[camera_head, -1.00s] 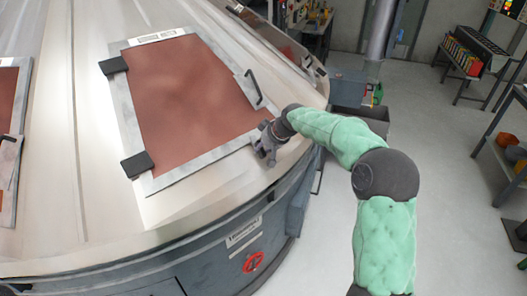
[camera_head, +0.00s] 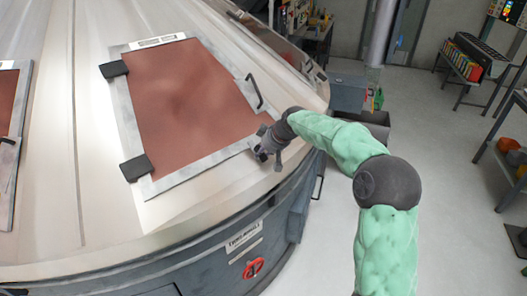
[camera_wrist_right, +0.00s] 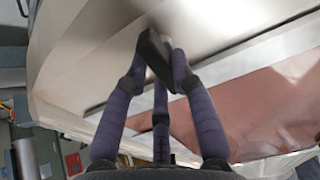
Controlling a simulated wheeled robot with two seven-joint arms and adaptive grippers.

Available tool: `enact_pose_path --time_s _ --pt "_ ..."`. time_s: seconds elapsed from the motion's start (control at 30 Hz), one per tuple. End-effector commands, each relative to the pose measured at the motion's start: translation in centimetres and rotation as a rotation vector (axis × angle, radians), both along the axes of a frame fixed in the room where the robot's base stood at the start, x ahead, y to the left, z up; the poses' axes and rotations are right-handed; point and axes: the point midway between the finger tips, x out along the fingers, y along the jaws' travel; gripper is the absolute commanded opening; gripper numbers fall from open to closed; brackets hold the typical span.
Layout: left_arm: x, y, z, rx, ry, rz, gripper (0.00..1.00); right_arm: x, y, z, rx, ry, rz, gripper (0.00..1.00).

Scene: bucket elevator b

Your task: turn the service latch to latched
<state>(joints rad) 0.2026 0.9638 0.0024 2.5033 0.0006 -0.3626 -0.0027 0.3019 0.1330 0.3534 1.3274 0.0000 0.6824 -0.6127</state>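A dark, block-like handle, which I take to be the service latch (camera_wrist_right: 152,48), stands on the pale metal surface beside the hatch frame in the right wrist view. My right gripper (camera_wrist_right: 158,66) has its purple fingers closed in around this handle, with fingertips against its sides. In the head view my right gripper (camera_head: 264,154) is at the lower right corner of the framed brown hatch panel (camera_head: 185,95), and it largely hides the latch there. The latch's marked positions cannot be read. My left gripper is not in view.
A black grab handle (camera_head: 255,91) stands on the hatch's right edge, and black hinges (camera_head: 136,168) are on its left. A red ring-shaped control (camera_head: 253,268) is on the housing's side below.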

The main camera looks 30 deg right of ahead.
Motion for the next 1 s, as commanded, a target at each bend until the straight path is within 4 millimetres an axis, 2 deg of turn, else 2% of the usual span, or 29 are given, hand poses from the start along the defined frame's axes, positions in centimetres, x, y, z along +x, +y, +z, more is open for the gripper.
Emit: enact_pose_path --time_s 0.03,0.07,0.47,0.67,1.0 --pt "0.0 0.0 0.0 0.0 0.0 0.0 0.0 0.0 0.0 0.0 0.0 0.0 0.0 0.42" --pt "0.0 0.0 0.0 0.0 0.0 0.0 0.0 0.0 0.0 0.0 0.0 0.0 0.0 0.49" --pt "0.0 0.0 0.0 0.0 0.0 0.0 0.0 -0.2 -0.1 0.3 0.001 -0.001 -0.002 0.49" --pt "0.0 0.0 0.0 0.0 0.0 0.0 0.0 -1.7 -0.4 2.5 0.0 -0.003 -0.003 0.49" --pt "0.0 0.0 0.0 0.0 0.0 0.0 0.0 -5.4 -1.0 7.7 0.0 -0.002 -0.001 0.49"
